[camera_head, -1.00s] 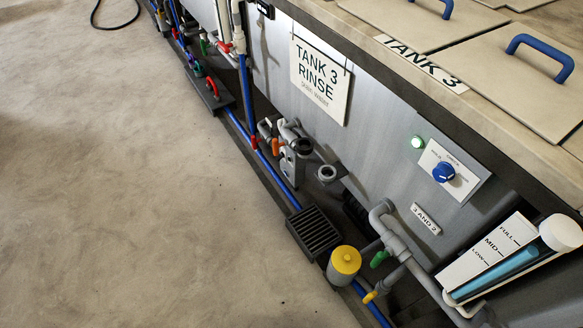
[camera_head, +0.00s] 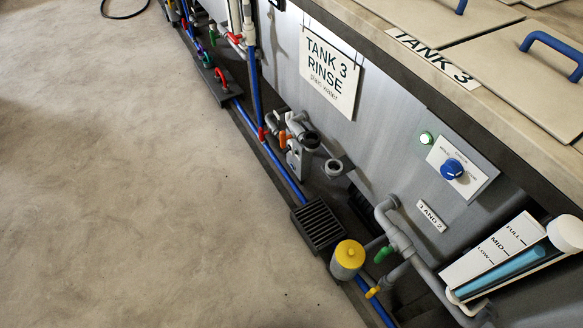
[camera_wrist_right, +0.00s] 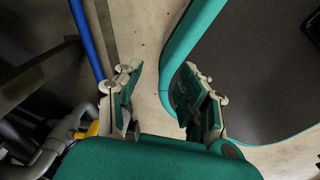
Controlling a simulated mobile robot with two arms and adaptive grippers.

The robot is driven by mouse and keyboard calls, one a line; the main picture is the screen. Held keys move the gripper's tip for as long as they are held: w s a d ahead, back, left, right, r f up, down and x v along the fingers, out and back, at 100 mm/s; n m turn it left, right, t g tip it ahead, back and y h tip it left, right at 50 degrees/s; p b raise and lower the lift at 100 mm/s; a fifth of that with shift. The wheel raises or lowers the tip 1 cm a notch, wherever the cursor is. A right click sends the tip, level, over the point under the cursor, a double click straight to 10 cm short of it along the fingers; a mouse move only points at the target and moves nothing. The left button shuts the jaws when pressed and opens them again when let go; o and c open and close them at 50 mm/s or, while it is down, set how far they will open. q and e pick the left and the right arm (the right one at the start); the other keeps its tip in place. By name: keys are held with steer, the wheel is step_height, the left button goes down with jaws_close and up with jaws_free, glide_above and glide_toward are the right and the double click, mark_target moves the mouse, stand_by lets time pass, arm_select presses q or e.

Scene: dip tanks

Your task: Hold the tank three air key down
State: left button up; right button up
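Tank 3 shows in the head view as a grey metal front (camera_head: 385,120) with a hanging "TANK 3 RINSE" sign (camera_head: 329,72). Neither gripper shows in the head view.
A "3 AND 2" label (camera_head: 431,216) sits above grey pipes (camera_head: 398,238) with a green-handled valve (camera_head: 383,254). A yellow-capped canister (camera_head: 349,256) and a black grate (camera_head: 318,226) stand low along the blue pipe. A level gauge (camera_head: 500,255) is at right. The floor (camera_head: 150,190) at left is clear.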

steer(key=shift+w, duration=0.1)
jaws_close()
stand_by(1.2)
